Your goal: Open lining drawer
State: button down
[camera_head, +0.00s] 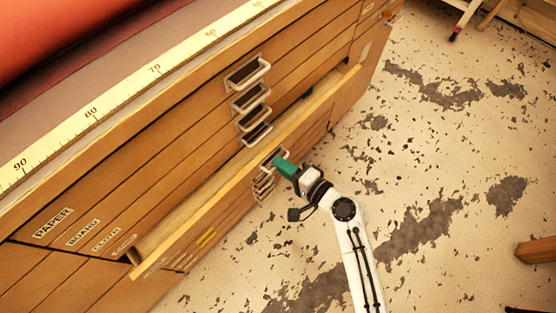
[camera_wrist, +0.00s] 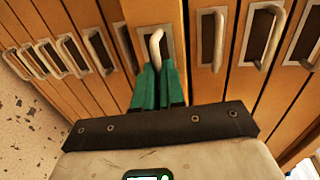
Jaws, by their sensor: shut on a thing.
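A wooden drawer (camera_head: 180,243) stands partly pulled out from the cabinet, below the closed drawers labelled PAPER, BOARD and CLOTH. Its own label is too small to read, so I cannot confirm it is the lining drawer. My gripper (camera_head: 279,160), with green fingers, is at this drawer's front. In the wrist view my gripper (camera_wrist: 158,75) is shut on a pale metal handle (camera_wrist: 156,42), which stands upright between the fingertips. The fingers hide the handle's lower part.
Closed drawers with metal handles (camera_head: 250,72) lie above, and more handles (camera_head: 263,186) below. A yellow ruler strip (camera_head: 122,97) edges the cabinet top. The speckled floor (camera_head: 440,150) is open to the right. A wooden piece (camera_head: 537,250) stands at the right edge.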

jog(key=f+v, duration=0.2)
jog(key=v, duration=0.6)
jog(key=f+v, duration=0.1)
jog(key=v, duration=0.8)
jog(key=shift+s+d+f, duration=0.35)
jog(key=shift+d, duration=0.25)
jog(key=c, duration=1.2)
grip_release()
jog(key=shift+c, duration=0.2)
jog(key=v, duration=1)
jog(key=shift+s+d, duration=0.25)
jog(key=shift+d, duration=0.05)
